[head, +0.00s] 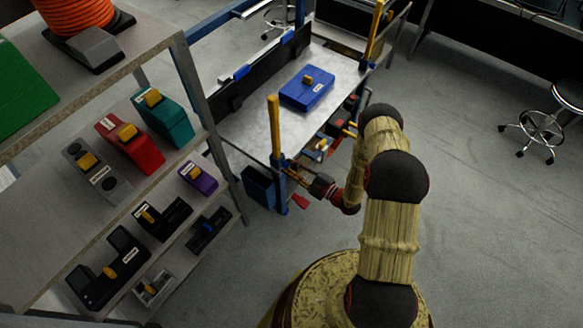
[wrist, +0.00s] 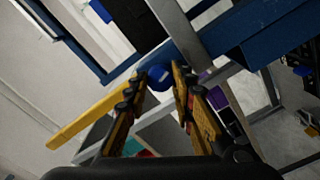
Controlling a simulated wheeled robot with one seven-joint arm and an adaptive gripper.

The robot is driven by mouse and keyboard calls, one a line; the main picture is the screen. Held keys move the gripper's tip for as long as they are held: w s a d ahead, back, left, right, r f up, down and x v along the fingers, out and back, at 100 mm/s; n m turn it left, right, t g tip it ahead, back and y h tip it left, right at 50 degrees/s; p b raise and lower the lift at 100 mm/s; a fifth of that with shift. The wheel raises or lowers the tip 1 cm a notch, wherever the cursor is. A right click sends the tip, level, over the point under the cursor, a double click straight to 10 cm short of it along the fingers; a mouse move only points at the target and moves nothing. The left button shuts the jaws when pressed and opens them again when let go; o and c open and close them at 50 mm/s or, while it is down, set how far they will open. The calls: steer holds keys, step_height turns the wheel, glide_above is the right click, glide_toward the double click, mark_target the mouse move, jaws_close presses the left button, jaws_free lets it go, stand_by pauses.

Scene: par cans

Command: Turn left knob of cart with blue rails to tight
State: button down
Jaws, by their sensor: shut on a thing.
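The cart with blue rails (head: 246,128) stands in the upper middle of the head view, with a grey metal top and a yellow bar (head: 274,126) at its near left corner. My gripper (head: 291,172) reaches that corner from the right, just below the yellow bar. In the wrist view, a round blue knob (wrist: 159,76) sits between the fingertips of my gripper (wrist: 159,82), which is shut on it. The yellow bar also shows at left in the wrist view (wrist: 95,115). The knob is too small and hidden to make out in the head view, and I cannot tell how tight it is.
A blue case (head: 305,92) lies on the cart top. A shelf rack (head: 45,195) with several coloured devices stands close on the left of the cart. A stool (head: 545,125) stands at far right. The floor (head: 480,220) right of my arm is clear.

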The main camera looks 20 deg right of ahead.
steer(key=shift+f+m, duration=0.1)
steer(key=shift+m, duration=0.2)
steer(key=c, duration=1.5)
jaws_free()
steer(key=shift+c, duration=0.2)
steer(key=shift+o, duration=0.2)
steer(key=v, duration=1.2)
